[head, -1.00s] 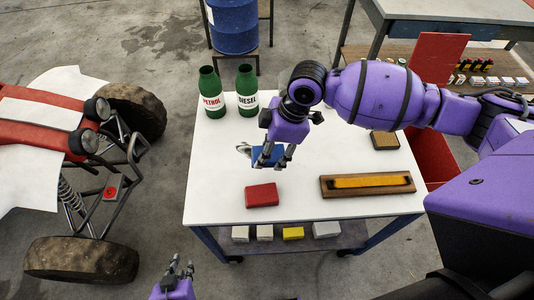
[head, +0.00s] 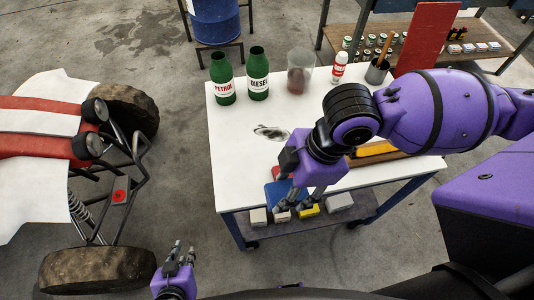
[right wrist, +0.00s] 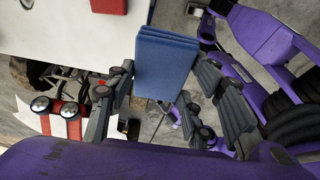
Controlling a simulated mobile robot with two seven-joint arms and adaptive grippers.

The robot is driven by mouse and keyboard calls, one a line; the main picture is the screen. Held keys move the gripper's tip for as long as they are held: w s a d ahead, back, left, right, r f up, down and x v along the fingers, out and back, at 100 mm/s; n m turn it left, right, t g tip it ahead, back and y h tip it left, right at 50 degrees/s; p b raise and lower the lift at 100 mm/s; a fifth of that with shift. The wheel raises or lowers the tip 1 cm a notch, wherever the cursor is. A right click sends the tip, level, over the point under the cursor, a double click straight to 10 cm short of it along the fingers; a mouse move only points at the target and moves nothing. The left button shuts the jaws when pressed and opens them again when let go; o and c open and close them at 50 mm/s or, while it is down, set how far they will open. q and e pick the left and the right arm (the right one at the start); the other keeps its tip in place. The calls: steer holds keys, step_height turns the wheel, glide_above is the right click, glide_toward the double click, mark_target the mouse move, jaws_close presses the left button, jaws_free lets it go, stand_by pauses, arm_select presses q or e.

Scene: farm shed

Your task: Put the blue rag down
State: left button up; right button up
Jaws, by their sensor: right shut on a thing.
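The blue rag (head: 277,194), a folded flat pad, is in my right gripper (head: 287,208). The right wrist view shows the rag (right wrist: 165,65) between the two fingers of that gripper (right wrist: 165,100), with table edge and floor behind it. In the head view it is at the table's front edge, partly hidden by the gripper; its height is hard to tell. The white table (head: 235,165) has a dark smear (head: 270,132) on its top. My left gripper (head: 183,247) is empty, low in front of the table, its fingers apart.
A red block (head: 281,173) is mostly hidden behind my right gripper. Green petrol (head: 222,85) and diesel (head: 258,80) bottles, a clear beaker (head: 300,75) and a spray can (head: 338,68) stand at the back. A yellow-topped brush (head: 375,149) lies right. The left tabletop is clear.

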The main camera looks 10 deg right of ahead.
steer(key=shift+a+r, duration=0.3)
steer(key=shift+a, duration=0.05)
steer(key=shift+w+a+f, duration=0.1)
steer(key=shift+a+f, duration=0.05)
steer(key=shift+a, duration=0.1)
steer(key=w+a+f, duration=0.2)
steer(key=w+f, duration=0.1)
steer(key=w+a+f, duration=0.3)
steer(key=w+a+f+b, duration=0.1)
steer(key=w+a+f, duration=0.2)
steer(key=w, duration=0.1)
steer(key=shift+w+f, duration=0.1)
steer(key=shift+f, duration=0.1)
steer(key=shift+w+a+f, duration=0.1)
steer(key=shift+w+f, duration=0.05)
steer(key=shift+f, duration=1.5)
steer(key=shift+f, duration=0.1)
